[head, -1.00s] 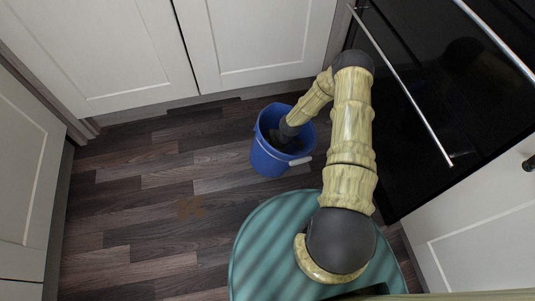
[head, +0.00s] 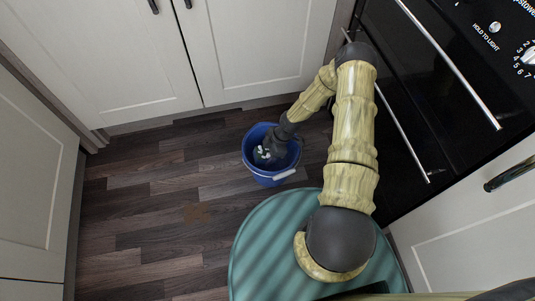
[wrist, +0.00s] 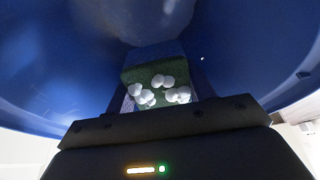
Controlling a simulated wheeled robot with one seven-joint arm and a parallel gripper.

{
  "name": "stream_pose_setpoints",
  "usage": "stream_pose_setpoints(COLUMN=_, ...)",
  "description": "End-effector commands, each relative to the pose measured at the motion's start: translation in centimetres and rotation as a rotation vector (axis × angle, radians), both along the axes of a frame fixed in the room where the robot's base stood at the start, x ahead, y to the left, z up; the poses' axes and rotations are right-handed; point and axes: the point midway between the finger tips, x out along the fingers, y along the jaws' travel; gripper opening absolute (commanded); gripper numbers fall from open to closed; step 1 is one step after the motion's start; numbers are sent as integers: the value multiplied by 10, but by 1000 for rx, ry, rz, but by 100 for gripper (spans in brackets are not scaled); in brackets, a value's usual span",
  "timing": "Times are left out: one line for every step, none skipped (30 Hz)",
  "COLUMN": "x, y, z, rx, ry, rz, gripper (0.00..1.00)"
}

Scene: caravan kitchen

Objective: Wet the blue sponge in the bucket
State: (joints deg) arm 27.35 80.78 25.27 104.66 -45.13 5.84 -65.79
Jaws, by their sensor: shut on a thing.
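The blue bucket (head: 257,176) stands upright on the floor, with a white grip on its handle at the near right side. My gripper (head: 266,152) points down inside the bucket's opening. In the wrist view my gripper (wrist: 162,92) is shut on the sponge (wrist: 155,72), which shows a dark green face and a bluish far edge. Several white rounded blobs lie against the green face; I cannot tell what they are. The bucket's blue inner wall (wrist: 255,50) surrounds the sponge in the wrist view. Whether the sponge touches water is unclear.
White cabinet doors (head: 255,45) stand behind the bucket, and another white cabinet (head: 35,180) is at the left. A black oven (head: 410,90) with metal handles is at the right.

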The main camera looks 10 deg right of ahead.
Motion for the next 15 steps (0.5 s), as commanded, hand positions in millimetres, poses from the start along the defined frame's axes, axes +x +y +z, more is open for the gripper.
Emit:
stream_pose_setpoints(x=0, y=0, z=11, rx=0, ry=0, rz=1, gripper=11)
stream_pose_setpoints(x=0, y=0, z=15, rx=1, ry=-1, rz=1, gripper=11)
stream_pose_setpoints(x=0, y=0, z=19, rx=1, ry=-1, rz=1, gripper=11)
stream_pose_setpoints(x=0, y=1, z=23, rx=1, ry=-1, rz=1, gripper=11)
stream_pose_setpoints(x=0, y=1, z=26, rx=1, ry=-1, rz=1, gripper=11)
stream_pose_setpoints(x=0, y=1, z=31, rx=1, ry=0, rz=1, gripper=11)
stream_pose_setpoints(x=0, y=1, z=34, rx=1, ry=0, rz=1, gripper=11)
stream_pose_setpoints(x=0, y=1, z=37, rx=1, ry=0, rz=1, gripper=11)
stream_pose_setpoints(x=0, y=1, z=41, rx=1, ry=0, rz=1, gripper=11)
stream_pose_setpoints(x=0, y=1, z=44, rx=1, ry=0, rz=1, gripper=11)
stream_pose_setpoints(x=0, y=1, z=45, rx=2, ry=0, rz=1, gripper=11)
stream_pose_setpoints(x=0, y=1, z=46, rx=2, ry=0, rz=1, gripper=11)
stream_pose_setpoints(x=0, y=1, z=46, rx=2, ry=0, rz=1, gripper=11)
stream_pose_setpoints(x=0, y=1, z=46, rx=2, ry=0, rz=1, gripper=11)
stream_pose_setpoints(x=0, y=1, z=45, rx=2, ry=0, rz=1, gripper=11)
